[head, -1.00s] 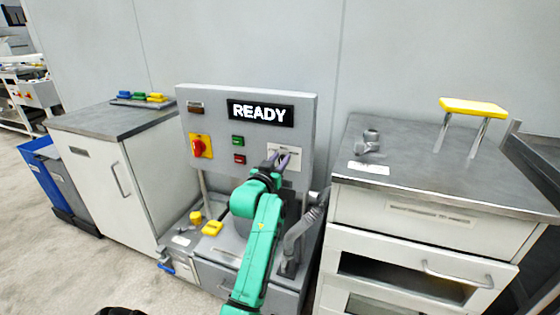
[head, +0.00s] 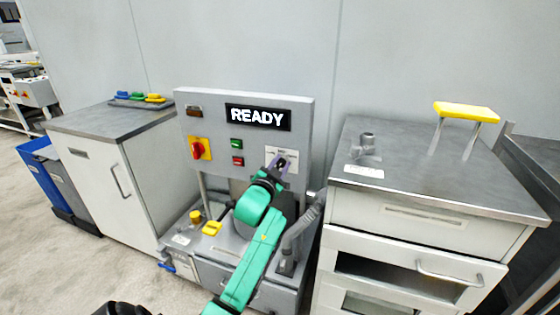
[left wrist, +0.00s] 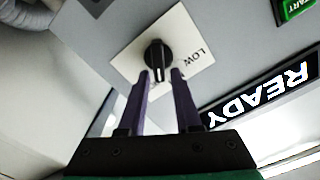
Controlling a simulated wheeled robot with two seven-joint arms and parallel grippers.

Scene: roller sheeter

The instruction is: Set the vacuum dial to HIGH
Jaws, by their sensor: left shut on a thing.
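The vacuum dial is a black knob (left wrist: 158,55) on a white label plate; in the left wrist view the word LOW is readable on its right side. In the head view the plate (head: 291,155) sits on the right of the grey panel, and my gripper mostly covers the knob. My left gripper (head: 281,161) is at the plate. In the left wrist view its two purple fingers (left wrist: 162,73) are shut on the near end of the knob. Any HIGH marking is not readable.
The panel also has a READY display (head: 258,117), a red knob on a yellow plate (head: 198,148), a green button (head: 236,144) and a red button (head: 238,161). A grey hose (head: 300,235) rises close to my arm's right. A cabinet with a yellow handle (head: 466,111) stands right.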

